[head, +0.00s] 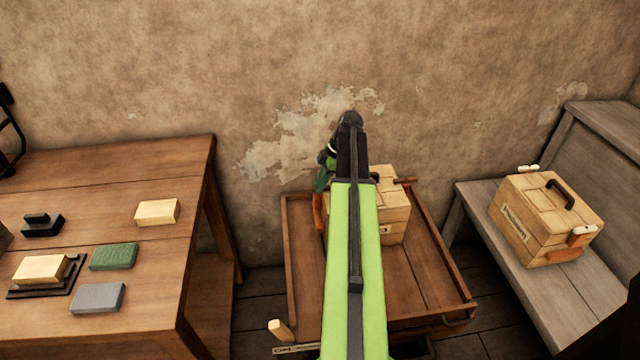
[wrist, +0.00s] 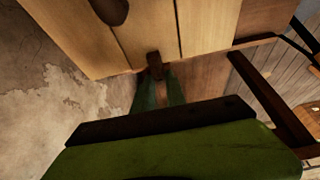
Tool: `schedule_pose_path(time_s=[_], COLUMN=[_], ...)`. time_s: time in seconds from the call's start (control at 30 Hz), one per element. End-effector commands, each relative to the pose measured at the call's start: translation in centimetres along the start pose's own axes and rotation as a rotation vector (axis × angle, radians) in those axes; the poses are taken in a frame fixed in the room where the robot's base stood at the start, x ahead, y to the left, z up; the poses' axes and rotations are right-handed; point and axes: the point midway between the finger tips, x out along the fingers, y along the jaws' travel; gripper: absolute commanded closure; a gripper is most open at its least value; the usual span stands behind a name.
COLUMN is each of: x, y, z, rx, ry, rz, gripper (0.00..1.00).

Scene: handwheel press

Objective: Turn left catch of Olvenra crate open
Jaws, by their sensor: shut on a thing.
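A pale wooden crate (head: 395,213) stands in the wooden tray, partly hidden behind my arm. Its label is too small to read. In the wrist view, its plank lid (wrist: 145,35) fills the top, with a dark handle (wrist: 110,10). A small brown catch (wrist: 153,58) sits at the lid's edge. My gripper (wrist: 158,80) is shut on this catch. In the head view, my gripper (head: 322,178) is at the crate's left side, and the arm hides most of the contact.
The tray (head: 422,255) has low raised rims. A second crate (head: 535,215) with white-ended catches stands on the grey bench (head: 490,200) at right. A table (head: 150,260) at left holds several small blocks. The wall (head: 250,80) is close behind.

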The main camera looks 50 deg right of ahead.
Motion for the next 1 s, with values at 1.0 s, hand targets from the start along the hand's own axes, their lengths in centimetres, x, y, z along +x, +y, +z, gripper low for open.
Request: schedule_pose_path(time_s=[1.0], x=[0.11], y=[-0.78], z=[-0.31], rx=[0.708], ry=[0.002], rz=[0.297], gripper=[1.00])
